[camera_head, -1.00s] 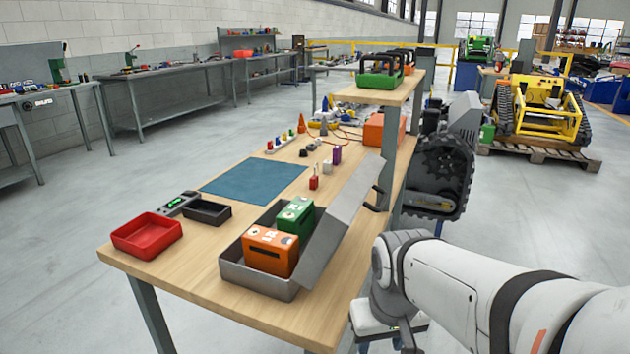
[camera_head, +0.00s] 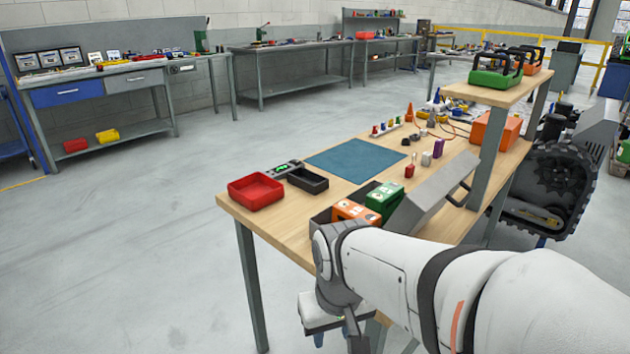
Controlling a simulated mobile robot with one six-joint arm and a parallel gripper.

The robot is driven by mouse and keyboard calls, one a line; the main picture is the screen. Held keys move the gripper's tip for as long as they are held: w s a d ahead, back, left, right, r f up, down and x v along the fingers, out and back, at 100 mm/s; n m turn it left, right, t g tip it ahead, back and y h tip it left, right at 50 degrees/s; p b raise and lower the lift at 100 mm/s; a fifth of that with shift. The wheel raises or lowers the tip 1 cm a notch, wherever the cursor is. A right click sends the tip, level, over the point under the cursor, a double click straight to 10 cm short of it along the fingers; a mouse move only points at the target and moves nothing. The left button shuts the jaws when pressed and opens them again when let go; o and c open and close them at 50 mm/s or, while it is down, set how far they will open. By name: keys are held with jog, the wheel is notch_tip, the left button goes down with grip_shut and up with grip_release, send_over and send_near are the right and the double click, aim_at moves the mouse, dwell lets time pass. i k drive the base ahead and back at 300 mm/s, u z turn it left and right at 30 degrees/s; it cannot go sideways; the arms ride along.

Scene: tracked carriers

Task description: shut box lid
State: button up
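The grey metal box (camera_head: 321,219) stands near the front edge of the wooden bench, its front mostly hidden behind my arm. Inside sit an orange block (camera_head: 352,210) and a green block (camera_head: 384,197). My arm crosses the lower right in front of the box. What looks like my gripper (camera_head: 321,322), pale with blue tips, hangs low in front of the bench, apart from box and lid. Its finger opening cannot be made out.
A red tray (camera_head: 256,192), a black tray (camera_head: 307,180) and a blue mat (camera_head: 355,160) lie left of and behind the box. A raised shelf (camera_head: 497,95) on posts stands close behind the lid. The floor left of the bench is clear.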

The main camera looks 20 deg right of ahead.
aim_at(423, 203)
jog(key=u, duration=0.25)
jog(key=k, duration=1.15)
jog(key=z, duration=0.75)
jog(key=i, duration=1)
jog(key=z, duration=0.1)
jog(key=k, duration=0.5)
jog(key=u, duration=0.6)
jog(key=i, duration=0.4)
jog(key=z, duration=0.25)
